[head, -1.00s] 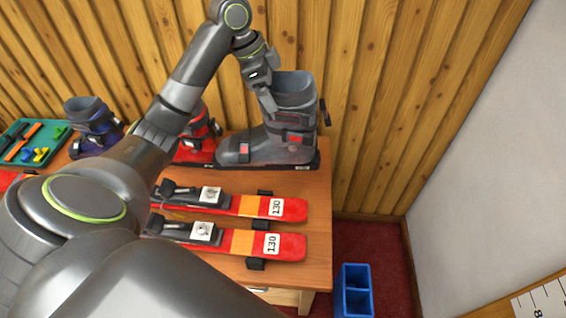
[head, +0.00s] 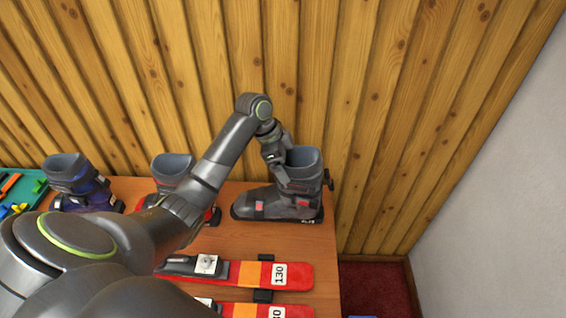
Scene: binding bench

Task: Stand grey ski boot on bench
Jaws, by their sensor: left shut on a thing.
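The grey ski boot (head: 298,205) is upright at the back right of the wooden bench (head: 235,240), its toe toward the left. Its sole appears at the bench top; I cannot tell whether it bears fully on it. My left gripper (head: 283,172) comes down from above and is shut on the grey boot at the upper left part of its shaft. The fingertips are partly hidden against the boot. My right gripper is not in view.
A red boot (head: 172,166) stands left of the grey boot, partly behind my arm. A blue boot (head: 75,180) stands further left beside a green tray (head: 30,186). Red skis (head: 298,275) lie in front. The wooden wall (head: 375,120) is close behind.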

